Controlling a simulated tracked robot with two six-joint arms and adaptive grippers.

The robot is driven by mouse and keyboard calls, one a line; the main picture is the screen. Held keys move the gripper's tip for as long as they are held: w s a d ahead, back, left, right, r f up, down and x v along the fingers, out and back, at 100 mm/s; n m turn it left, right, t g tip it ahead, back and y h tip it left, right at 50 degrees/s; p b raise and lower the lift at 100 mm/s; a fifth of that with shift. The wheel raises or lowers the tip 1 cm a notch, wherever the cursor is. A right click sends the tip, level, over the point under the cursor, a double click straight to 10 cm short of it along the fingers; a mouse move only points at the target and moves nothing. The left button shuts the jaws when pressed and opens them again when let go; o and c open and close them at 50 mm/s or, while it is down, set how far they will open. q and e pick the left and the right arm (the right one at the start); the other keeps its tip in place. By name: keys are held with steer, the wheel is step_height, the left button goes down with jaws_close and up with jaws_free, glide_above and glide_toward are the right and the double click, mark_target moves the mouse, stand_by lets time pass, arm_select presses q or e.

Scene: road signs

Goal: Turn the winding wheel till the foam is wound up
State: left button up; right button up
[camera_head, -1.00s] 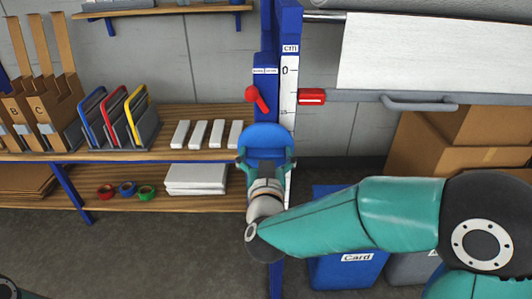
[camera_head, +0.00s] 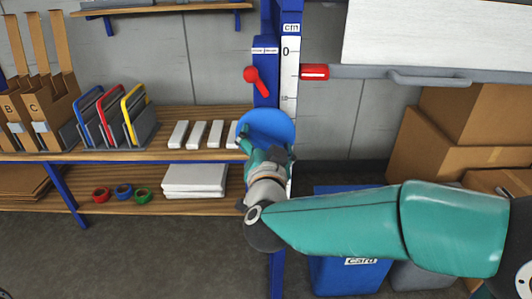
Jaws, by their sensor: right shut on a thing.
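The winding wheel is a blue disc (camera_head: 268,125) on the blue post below a red lever (camera_head: 257,80). My right gripper (camera_head: 266,150) is at the lower part of the wheel, with a finger to either side, and is shut on it. Its exact hold is hidden behind the gripper body. The foam is a white sheet (camera_head: 437,35) hanging at the upper right, above a grey bar (camera_head: 350,73). A red pointer (camera_head: 314,71) at the bar's left end sits below the 0 of the cm scale (camera_head: 290,75). My left gripper is not in view.
A wooden shelf (camera_head: 80,157) at left holds file racks, white blocks and tape rolls. A blue bin (camera_head: 345,275) stands under my right arm. Cardboard boxes (camera_head: 472,115) are stacked at right. Open floor lies at lower left.

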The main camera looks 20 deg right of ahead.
steer(key=m+b, duration=0.1)
steer(key=m, duration=0.1)
steer(key=m+b, duration=0.1)
steer(key=b, duration=0.1)
steer(key=m+b, duration=0.2)
steer(key=shift+d+f+m, duration=0.1)
steer(key=shift+f+m, duration=0.2)
steer(key=shift+f, duration=0.05)
steer(key=m+b, duration=0.4)
steer(key=m, duration=0.1)
steer(key=shift+m, duration=0.3)
steer(key=o, duration=0.8)
steer(key=shift+s, duration=0.1)
steer(key=shift+s+r, duration=0.1)
steer(key=shift+s, duration=0.4)
steer(key=v, duration=1.1)
